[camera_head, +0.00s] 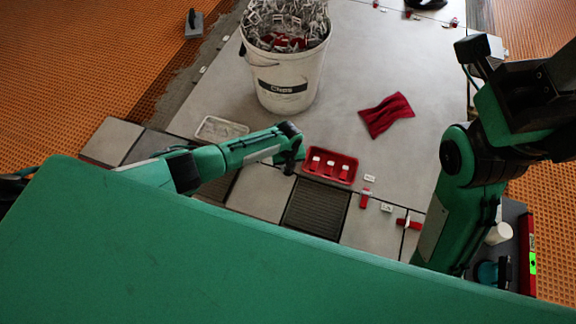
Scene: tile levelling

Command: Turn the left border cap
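Two red caps sit by the tile border right of the red tray. The left red cap (365,198) stands lengthwise up the picture, and the right red cap (409,223) lies more crosswise. I cannot tell which one the task calls the left border cap. My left gripper (290,166) hangs over the floor at the tray's left end, apart from both caps. Its fingers are dark and small, and I see nothing clearly held. My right arm rises at the right; its fingertips cannot be made out.
The red tray (341,178) holds several red-and-white pieces. White clips (387,208) lie near the caps. A white bucket (286,85) full of clips stands behind. A red cloth (386,115) and a clear tray (220,129) lie on the grey tiles. A dark ribbed tile (316,207) lies in front.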

